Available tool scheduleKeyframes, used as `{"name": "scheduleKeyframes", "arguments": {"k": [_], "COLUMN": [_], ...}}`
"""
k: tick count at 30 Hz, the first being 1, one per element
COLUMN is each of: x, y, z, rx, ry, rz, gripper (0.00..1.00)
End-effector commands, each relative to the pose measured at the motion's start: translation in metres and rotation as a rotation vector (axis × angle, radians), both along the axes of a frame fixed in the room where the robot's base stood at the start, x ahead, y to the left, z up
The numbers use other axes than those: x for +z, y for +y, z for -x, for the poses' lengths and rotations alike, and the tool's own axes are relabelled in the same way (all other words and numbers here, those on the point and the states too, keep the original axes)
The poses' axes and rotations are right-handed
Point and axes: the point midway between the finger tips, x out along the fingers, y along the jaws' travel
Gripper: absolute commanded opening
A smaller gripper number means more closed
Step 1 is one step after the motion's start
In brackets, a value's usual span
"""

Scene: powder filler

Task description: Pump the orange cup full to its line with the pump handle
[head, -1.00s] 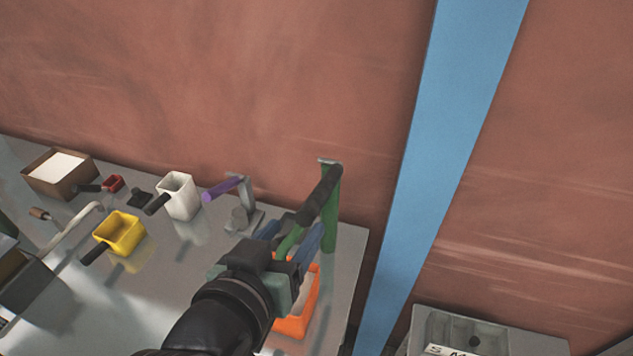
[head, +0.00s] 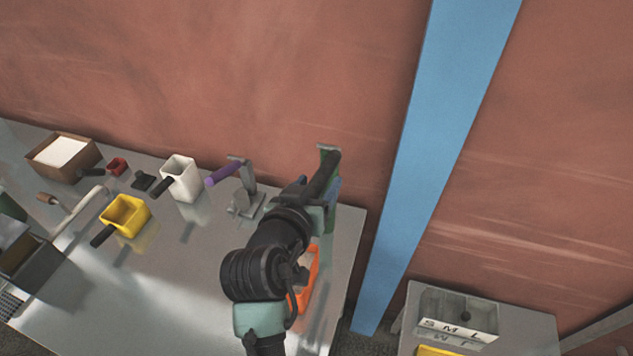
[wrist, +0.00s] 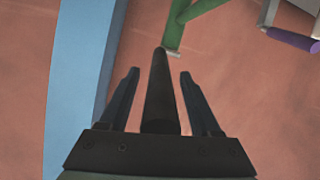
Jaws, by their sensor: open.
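The green pump stand (head: 329,153) is at the right end of the table by the wall. Its black pump handle (head: 324,174) points toward me. My gripper (head: 318,191) is at the handle, largely hidden behind my wrist. In the wrist view, the black handle (wrist: 160,85) runs between the two blue fingers of my gripper (wrist: 158,75), with a gap on each side. The gripper is open. The orange cup (head: 313,278) stands on the table below, mostly hidden by my arm. Its fill level and line cannot be made out.
A grey lever stand (head: 246,180) with a purple handle (head: 223,174) is left of the pump. A blue post (head: 430,160) rises right of the table. A lower surface with an S-M-L box (head: 458,306) lies beyond it.

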Motion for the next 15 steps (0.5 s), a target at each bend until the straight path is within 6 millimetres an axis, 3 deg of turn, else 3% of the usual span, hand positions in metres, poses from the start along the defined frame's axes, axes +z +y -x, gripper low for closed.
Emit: {"name": "scheduleKeyframes", "arguments": {"k": [3,13,15], "x": [0.0000,0.0001,0.0001], "y": [0.0000,0.0002,0.0002], "z": [0.0001,0.0003,0.0003], "rx": [0.000,0.000,0.000], "ry": [0.000,0.000,0.000], "rz": [0.000,0.001,0.001], "gripper": [0.64,0.05,0.00]}}
